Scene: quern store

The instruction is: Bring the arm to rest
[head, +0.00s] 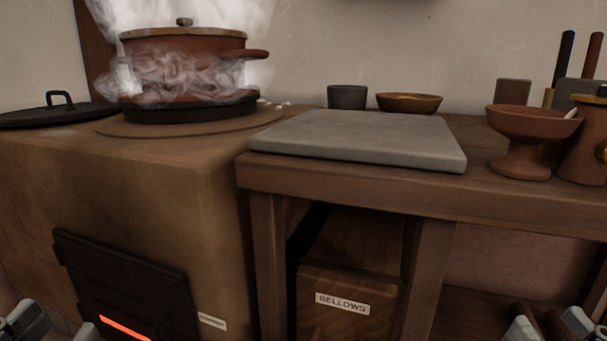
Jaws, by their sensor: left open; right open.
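My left gripper (22,322) shows at the bottom left corner, low in front of the stove. It is open, with nothing seen between its fingers, and the picture edge cuts it off. My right gripper (553,325) shows at the bottom right, below the wooden table (340,192). It is open, its fingers apart, and nothing is seen held in it. Both grippers are apart from the objects on the stove and table. Most of both arms is out of view.
A lidded pot (185,50) steams on the clay stove (130,190); its dark firebox door (125,285) shows a red glow. A grey slab (360,138) lies bare on the table. A footed bowl (520,140) stands right. A box labelled BELLOWS (350,285) sits underneath.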

